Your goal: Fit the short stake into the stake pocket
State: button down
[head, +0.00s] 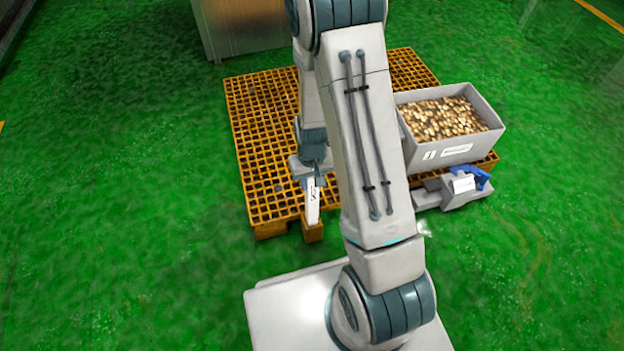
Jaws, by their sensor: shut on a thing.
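My gripper (313,183) points down near the front edge of the orange grid platform. It is shut on the short stake (313,208), a pale, narrow upright piece with dark marks on its face. The stake's lower end is at or just above a small brown block (313,234) at the platform's front edge. This block may be the stake pocket; its opening is hidden behind the stake. I cannot tell whether the stake's end is inside it or only over it.
The orange grid platform (262,150) lies on a green floor. A grey bin of brown pieces (470,152) stands at its right. A grey device with a blue part (452,190) sits in front of the bin. A metal cabinet (240,28) stands behind. The left floor is clear.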

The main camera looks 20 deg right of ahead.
jog(key=shift+f+b, duration=2.1)
jog(key=shift+f, duration=0.65)
jog(key=c, duration=0.9)
grip_release()
jog(key=shift+r, duration=0.1)
notch_tip(320, 180, up, 14)
jog(key=p, duration=0.6)
jog(key=shift+p, duration=0.3)
